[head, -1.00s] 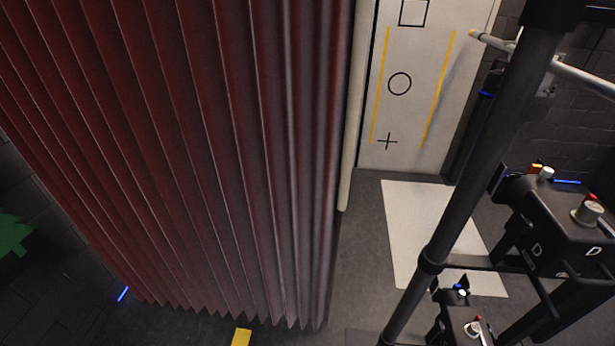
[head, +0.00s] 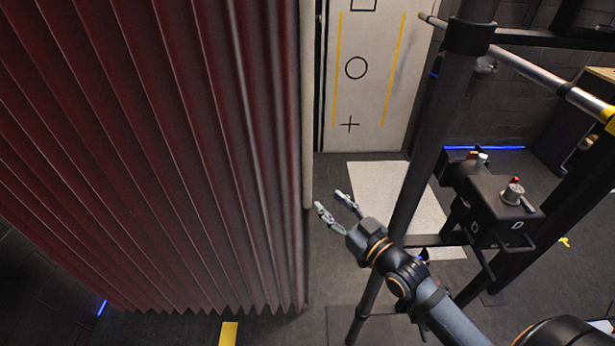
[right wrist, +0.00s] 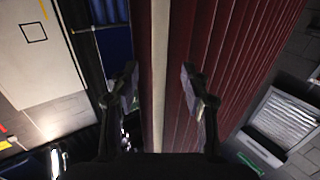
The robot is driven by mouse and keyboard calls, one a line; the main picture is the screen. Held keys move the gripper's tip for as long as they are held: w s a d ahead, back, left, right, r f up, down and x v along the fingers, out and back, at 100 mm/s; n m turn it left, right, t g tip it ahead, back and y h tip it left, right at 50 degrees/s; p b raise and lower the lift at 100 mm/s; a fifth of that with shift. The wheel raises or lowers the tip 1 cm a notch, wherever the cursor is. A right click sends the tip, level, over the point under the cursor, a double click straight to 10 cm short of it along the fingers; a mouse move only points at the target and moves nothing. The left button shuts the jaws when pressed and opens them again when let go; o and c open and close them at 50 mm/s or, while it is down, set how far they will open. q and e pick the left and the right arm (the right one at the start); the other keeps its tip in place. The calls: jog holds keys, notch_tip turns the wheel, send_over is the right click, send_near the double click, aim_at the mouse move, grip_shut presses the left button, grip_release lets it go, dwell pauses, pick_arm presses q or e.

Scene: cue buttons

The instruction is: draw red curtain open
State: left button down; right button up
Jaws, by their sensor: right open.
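The red curtain (head: 150,150) hangs in pleats over the left half of the head view, with a pale edge strip (head: 307,110) along its right side. My right gripper (head: 332,203) is open just right of the curtain's lower right edge. In the right wrist view the pale strip (right wrist: 160,70) and the curtain (right wrist: 225,55) appear between and beyond the two fingers (right wrist: 163,85). I cannot tell whether a finger touches the curtain. My left gripper is in neither view.
A white door panel (head: 365,90) with black symbols and yellow lines stands behind. A dark post (head: 425,160) and a black control box (head: 500,205) with knobs stand at the right. A white floor patch (head: 375,175) lies below the door.

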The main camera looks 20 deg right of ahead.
aim_at(310, 183)
jog(key=b+x, duration=0.2)
jog(key=x, duration=0.7)
jog(key=shift+w+r+b, duration=0.1)
jog(key=shift+w+b, duration=0.15)
jog(key=shift+b, duration=0.1)
jog(key=shift+w+a, duration=0.2)
jog(key=shift+w, duration=0.3)
grip_shut()
jog(key=shift+w, duration=0.1)
